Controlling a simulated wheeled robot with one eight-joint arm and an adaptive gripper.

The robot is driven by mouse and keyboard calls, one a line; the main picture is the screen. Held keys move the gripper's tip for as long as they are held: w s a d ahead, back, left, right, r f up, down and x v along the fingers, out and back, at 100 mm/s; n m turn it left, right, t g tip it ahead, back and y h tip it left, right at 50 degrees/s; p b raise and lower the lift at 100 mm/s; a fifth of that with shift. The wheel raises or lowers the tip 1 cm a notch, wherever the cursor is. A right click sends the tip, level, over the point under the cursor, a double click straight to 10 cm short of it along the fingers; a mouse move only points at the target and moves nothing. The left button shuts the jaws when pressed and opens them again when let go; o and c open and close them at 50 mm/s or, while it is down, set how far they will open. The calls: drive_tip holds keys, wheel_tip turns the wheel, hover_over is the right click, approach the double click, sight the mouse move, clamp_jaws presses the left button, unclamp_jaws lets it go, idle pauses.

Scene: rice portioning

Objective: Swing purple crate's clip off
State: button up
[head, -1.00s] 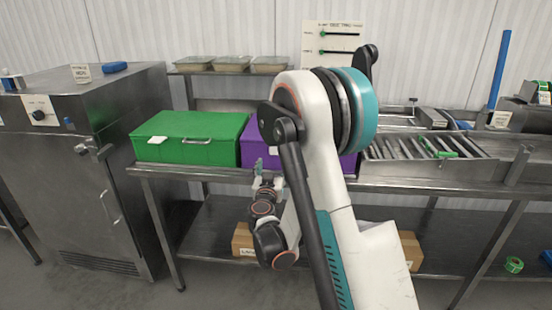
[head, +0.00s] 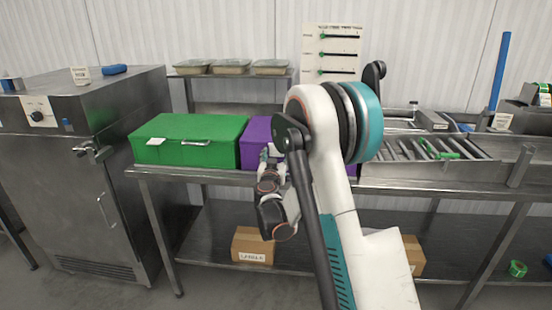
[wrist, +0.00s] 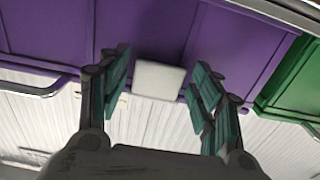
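The purple crate (head: 258,130) stands on the steel counter, largely hidden behind my arm. In the wrist view its purple wall (wrist: 230,45) fills the top. A pale, square piece (wrist: 158,80), seemingly the clip, is at the crate's edge. My gripper (wrist: 162,72) is open, one finger on each side of this piece, with gaps visible between. I cannot tell how far its tips are from the crate. In the head view my gripper (head: 268,158) is at the crate's front, small and partly covered by my arm.
A green crate (head: 200,128) with a metal handle stands close at the left of the purple one. A roller rack (head: 425,150) is at the right. Food trays (head: 230,67) sit on the shelf behind. A cardboard box (head: 252,245) lies on the lower shelf.

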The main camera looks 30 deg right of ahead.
sight(276, 143)
drive_tip(key=c, duration=0.5)
drive_tip(key=shift+c, duration=0.2)
